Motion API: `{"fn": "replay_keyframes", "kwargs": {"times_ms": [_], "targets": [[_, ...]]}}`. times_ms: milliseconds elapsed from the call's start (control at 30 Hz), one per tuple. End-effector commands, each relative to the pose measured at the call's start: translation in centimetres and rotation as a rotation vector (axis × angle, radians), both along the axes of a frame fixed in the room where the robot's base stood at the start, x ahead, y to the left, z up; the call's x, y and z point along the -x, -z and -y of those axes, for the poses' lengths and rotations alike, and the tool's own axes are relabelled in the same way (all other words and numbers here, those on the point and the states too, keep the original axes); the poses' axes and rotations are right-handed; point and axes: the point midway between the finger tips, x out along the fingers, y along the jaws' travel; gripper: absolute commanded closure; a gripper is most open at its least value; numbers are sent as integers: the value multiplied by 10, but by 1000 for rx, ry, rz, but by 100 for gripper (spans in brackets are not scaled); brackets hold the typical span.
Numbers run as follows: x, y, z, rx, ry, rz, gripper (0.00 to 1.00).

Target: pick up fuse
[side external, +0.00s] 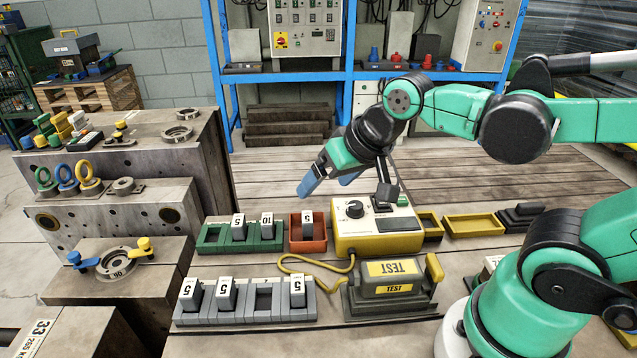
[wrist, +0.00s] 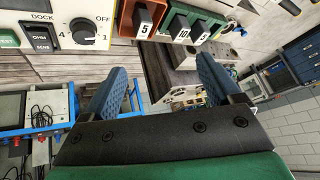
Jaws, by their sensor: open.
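Several fuses with white number labels are in view. One labelled 5 (side external: 307,225) stands in the orange-red tray (side external: 308,245); this fuse also shows in the wrist view (wrist: 143,21). Fuses labelled 5 (side external: 238,228) and 10 (side external: 267,227) stand in the green rack (side external: 212,238), whose left slot is empty. Three fuses labelled 5, at left (side external: 190,295), middle (side external: 227,293) and right (side external: 297,292), stand in the grey rack (side external: 245,320), which has one empty slot. My gripper (side external: 326,185) is open and empty, above and behind the orange-red tray, touching nothing.
A yellow tester (side external: 346,240) with a dial stands right of the orange-red tray, its yellow cable (side external: 310,262) running to a grey TEST block (side external: 392,290). Yellow trays (side external: 474,225) lie further right. Stepped metal mould blocks (side external: 120,205) stand left. Wooden boards behind are clear.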

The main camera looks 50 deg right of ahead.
Motion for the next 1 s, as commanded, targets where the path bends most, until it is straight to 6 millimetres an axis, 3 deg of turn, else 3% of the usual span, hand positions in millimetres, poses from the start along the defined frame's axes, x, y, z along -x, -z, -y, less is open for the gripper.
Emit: {"fn": "replay_keyframes", "kwargs": {"times_ms": [267,400,600,800,1000], "targets": [[-59,3,-22,-539,747,-190,16],[-90,20,-34,-770,1168,-311,16],[-119,48,-48,-969,1656,-444,16],[-129,63,-55,-1033,1866,-497,16],[-135,82,-60,-1037,1880,-499,16]]}}
